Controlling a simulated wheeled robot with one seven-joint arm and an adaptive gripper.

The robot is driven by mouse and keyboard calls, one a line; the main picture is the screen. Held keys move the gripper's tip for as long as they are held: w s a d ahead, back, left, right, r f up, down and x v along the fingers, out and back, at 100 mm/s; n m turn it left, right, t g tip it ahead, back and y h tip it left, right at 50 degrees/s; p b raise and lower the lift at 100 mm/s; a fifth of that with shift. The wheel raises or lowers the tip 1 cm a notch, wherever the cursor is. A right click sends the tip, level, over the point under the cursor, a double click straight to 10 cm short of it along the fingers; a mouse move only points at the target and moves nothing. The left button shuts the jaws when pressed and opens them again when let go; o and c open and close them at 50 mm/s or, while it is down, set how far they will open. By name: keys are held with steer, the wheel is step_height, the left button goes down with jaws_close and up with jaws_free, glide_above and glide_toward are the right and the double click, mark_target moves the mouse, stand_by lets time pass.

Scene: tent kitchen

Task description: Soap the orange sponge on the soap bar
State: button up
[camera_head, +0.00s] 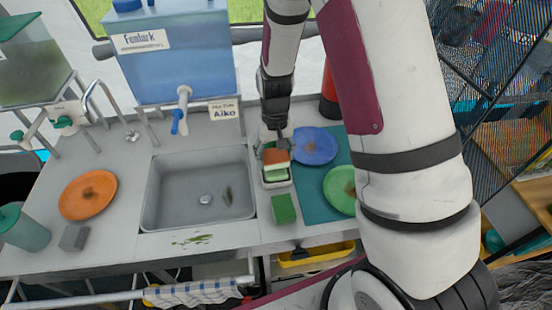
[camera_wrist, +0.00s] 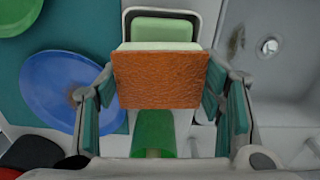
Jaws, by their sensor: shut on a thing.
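My gripper (camera_head: 276,143) is shut on the orange sponge (camera_wrist: 160,80), one finger on each side of it. The sponge also shows in the head view (camera_head: 276,156), and a pale layer runs along its edge. The pale green soap bar (camera_wrist: 165,30) lies in a whitish dish with a dark rim (camera_wrist: 127,18), beside the sink. The dish also shows in the head view (camera_head: 264,179). The sponge is over the dish and hides part of the soap. I cannot tell whether sponge and soap touch.
The sink (camera_head: 205,190) is left of the dish in the head view. A blue plate (camera_head: 316,146) and a green plate (camera_head: 340,186) lie to the right. A green block (camera_head: 283,208) lies in front. An orange plate (camera_head: 88,194) is at far left. Something green (camera_wrist: 153,133) shows below the sponge.

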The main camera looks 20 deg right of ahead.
mark_target(275, 155)
steer(key=shift+r+p, duration=0.8)
steer(key=shift+r, duration=1.35)
